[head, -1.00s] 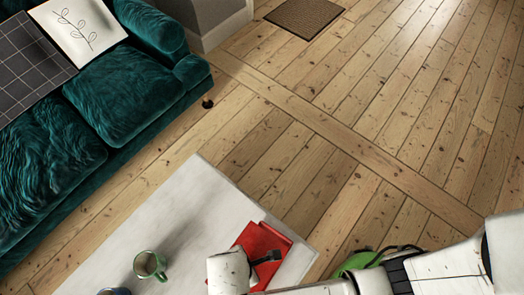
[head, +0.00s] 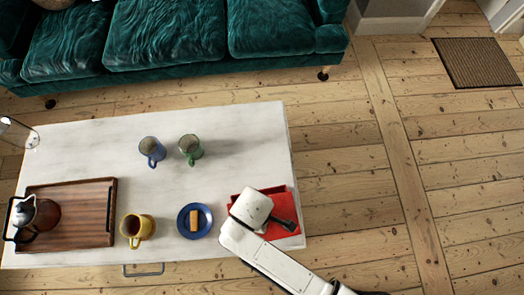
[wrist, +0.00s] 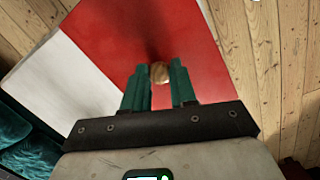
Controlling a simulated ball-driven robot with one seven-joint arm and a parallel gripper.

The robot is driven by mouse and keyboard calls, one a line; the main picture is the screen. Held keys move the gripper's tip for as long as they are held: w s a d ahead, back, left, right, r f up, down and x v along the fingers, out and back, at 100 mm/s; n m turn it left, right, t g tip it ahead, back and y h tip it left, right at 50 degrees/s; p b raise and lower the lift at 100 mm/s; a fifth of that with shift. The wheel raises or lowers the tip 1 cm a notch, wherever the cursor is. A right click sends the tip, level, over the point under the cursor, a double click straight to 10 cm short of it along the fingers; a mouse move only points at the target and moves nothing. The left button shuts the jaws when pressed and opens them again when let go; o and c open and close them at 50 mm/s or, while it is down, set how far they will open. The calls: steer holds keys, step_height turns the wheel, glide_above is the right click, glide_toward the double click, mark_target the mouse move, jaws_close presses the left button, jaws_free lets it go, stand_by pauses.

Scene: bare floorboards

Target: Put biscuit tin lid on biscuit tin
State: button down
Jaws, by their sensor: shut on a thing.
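The red biscuit tin lid (wrist: 195,40) fills much of the wrist view, with a small round brass-coloured knob (wrist: 160,76). My gripper (wrist: 158,68) has its green fingers on either side of this knob and is shut on it. In the head view the red lid (head: 287,203) is at the table's right end, partly hidden by my white wrist. Red also shows at its upper left, with a darker edge, perhaps the biscuit tin. I cannot clearly tell tin from lid there, nor whether the lid is seated.
The white table (head: 90,155) holds a blue plate (head: 183,222) with an orange-brown piece, a yellow mug (head: 131,227), a blue mug (head: 150,148), a green mug (head: 190,147) and a wooden tray (head: 85,213) with a metal pot. A teal sofa (head: 170,40) stands behind.

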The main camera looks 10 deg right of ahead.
steer(key=w+f, duration=0.4)
steer(key=f, duration=0.1)
steer(key=shift+w+f+b, duration=0.1)
steer(key=shift+b, duration=0.25)
steer(key=shift+w+f+b, duration=0.15)
steer(key=shift+f+b, duration=0.05)
steer(key=shift+f, duration=0.7)
steer(key=shift+w+f+b, duration=0.1)
steer(key=shift+f+b, duration=0.1)
steer(key=shift+f, duration=0.7)
steer(key=shift+f, duration=0.1)
steer(key=c, duration=0.9)
jaws_free()
steer(key=r, duration=0.4)
steer(key=a+r+p, duration=0.1)
steer(key=r, duration=0.7)
steer(key=shift+w+a+p, duration=0.15)
steer(key=shift+w+p, duration=0.1)
steer(key=shift+p, duration=0.15)
